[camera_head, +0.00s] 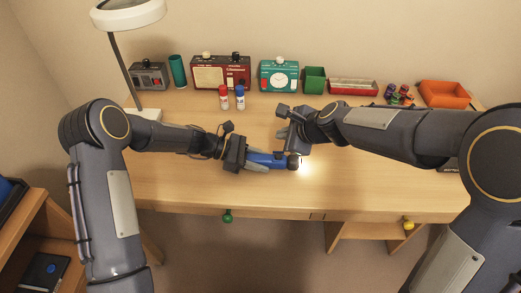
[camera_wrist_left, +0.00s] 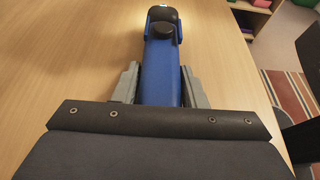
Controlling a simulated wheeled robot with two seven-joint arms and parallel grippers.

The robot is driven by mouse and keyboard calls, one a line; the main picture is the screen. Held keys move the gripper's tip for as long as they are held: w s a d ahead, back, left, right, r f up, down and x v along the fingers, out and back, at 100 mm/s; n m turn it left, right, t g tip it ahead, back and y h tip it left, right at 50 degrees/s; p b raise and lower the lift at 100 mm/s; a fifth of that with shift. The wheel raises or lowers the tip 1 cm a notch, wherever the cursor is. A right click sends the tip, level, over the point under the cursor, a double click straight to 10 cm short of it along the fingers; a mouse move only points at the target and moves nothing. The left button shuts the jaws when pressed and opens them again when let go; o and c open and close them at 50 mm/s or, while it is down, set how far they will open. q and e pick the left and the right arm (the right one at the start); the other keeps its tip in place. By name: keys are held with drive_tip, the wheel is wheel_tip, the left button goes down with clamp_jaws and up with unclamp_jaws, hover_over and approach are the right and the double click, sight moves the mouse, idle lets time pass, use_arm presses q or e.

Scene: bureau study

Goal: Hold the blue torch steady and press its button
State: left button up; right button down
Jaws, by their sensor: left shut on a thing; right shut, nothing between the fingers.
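The blue torch (camera_head: 280,160) lies level just above or on the desk in the head view; I cannot tell which. My left gripper (camera_head: 262,161) is shut around its body. In the left wrist view the torch (camera_wrist_left: 160,70) runs forward between both fingers, with a round black button (camera_wrist_left: 159,31) on top near its dark head (camera_wrist_left: 163,13). A bright glow shows at the head's end and on the desk. My right gripper (camera_head: 288,133) is shut and empty, close behind the torch's head. Nothing covers the button in the wrist view.
A desk lamp (camera_head: 129,14) stands at the left. Red-capped (camera_head: 223,97) and blue-capped (camera_head: 240,97) bottles stand behind my left gripper. The front desk is clear.

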use_arm(q)
drive_tip(key=o, duration=1.2)
drive_tip(key=shift+c, duration=0.2)
drive_tip(key=shift+a, duration=0.1)
